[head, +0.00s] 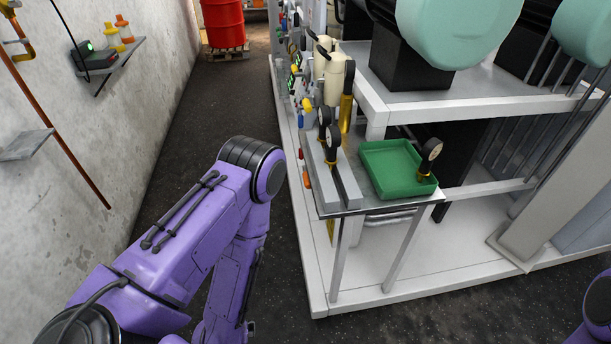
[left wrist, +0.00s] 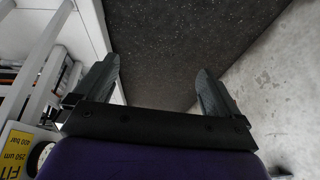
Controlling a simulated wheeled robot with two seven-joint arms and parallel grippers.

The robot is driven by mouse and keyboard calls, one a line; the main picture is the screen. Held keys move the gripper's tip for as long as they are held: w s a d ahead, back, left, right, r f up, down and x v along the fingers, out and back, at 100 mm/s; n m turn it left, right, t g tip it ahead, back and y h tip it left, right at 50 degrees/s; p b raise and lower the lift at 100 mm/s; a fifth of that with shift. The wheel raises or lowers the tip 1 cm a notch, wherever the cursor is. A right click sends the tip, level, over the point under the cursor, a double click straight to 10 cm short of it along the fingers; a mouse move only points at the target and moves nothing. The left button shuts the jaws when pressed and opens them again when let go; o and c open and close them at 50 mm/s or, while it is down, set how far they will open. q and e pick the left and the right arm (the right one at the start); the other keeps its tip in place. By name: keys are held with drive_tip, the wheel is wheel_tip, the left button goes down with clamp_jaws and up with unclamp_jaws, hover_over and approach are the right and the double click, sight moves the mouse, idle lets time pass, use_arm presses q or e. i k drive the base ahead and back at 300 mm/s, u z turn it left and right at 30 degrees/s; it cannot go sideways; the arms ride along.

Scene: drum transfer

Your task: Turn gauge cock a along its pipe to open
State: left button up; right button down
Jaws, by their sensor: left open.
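Gauges with dark round faces (head: 333,133) stand on a grey block at the near left corner of the skid's side table. My right gripper is not in view.
The green tray (head: 385,166) lies on the side table (head: 350,209). Two cream cylinders (head: 336,78) stand behind the gauges. A wall shelf (head: 112,63) holds bottles at left. A red drum (head: 223,22) stands at the back. The dark aisle floor (head: 180,140) is clear.

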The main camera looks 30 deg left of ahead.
sight(304, 174)
drive_tip(key=u, duration=0.55)
drive_tip(key=k, duration=0.65)
drive_tip(key=u, duration=0.85)
drive_tip(key=i, duration=0.75)
drive_tip(key=z, duration=0.65)
drive_tip(key=i, duration=0.6)
drive_tip(key=z, duration=0.65)
